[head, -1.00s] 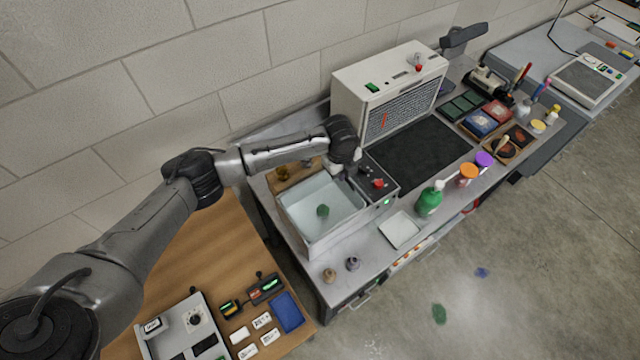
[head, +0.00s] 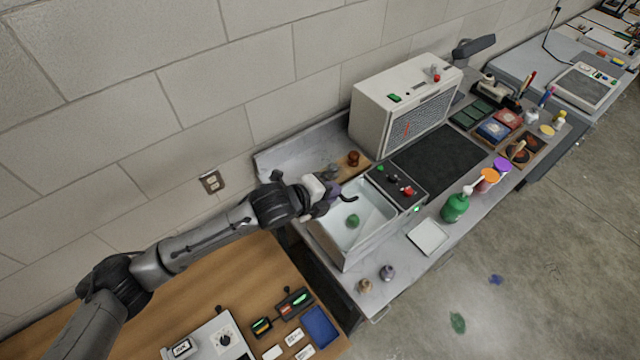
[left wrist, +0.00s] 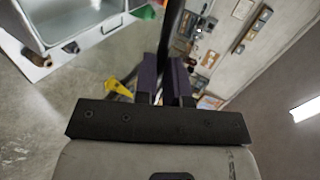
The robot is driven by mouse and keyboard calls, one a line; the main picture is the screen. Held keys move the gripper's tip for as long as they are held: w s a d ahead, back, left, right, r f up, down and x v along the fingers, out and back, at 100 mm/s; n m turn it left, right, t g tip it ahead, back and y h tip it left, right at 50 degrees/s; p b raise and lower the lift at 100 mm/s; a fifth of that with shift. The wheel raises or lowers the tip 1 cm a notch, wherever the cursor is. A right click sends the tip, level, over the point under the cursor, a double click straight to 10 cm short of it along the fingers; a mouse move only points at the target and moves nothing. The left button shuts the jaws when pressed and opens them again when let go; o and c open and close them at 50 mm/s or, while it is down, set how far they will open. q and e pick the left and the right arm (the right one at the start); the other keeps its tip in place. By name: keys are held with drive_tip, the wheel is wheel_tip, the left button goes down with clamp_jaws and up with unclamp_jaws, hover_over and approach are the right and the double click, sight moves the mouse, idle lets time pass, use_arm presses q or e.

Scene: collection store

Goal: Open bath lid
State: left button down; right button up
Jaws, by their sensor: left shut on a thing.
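The bath is a pale open-topped basin (head: 347,252) with a dark control panel (head: 397,187) at its right. A green object (head: 352,221) shows inside it. My left gripper (head: 330,203) is above the basin's back-left rim. It is shut on a thin dark bar (head: 349,199), which looks like a handle. In the left wrist view the purple fingers (left wrist: 167,78) close around this bar (left wrist: 174,35), and the basin (left wrist: 78,22) is at upper left. I cannot make out a separate lid panel. My right gripper is not in view.
A white cabinet (head: 385,118) stands behind the bath, near the block wall. A green bottle (head: 455,208) and a white tray (head: 428,237) are to its right. Two small weights (head: 387,272) stand in front. A wooden table (head: 190,300) is at left.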

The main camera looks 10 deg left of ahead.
use_arm(q)
drive_tip(key=s+a+f+t+h+b, duration=0.1)
drive_tip(key=s+a+t+h+b, duration=0.2)
drive_tip(key=s+a+b, duration=0.2)
drive_tip(key=shift+s+a+f+t, duration=0.3)
drive_tip(key=shift+s+a+f, duration=0.1)
drive_tip(key=shift+s, duration=0.35)
drive_tip(key=c, duration=1.2)
unclamp_jaws()
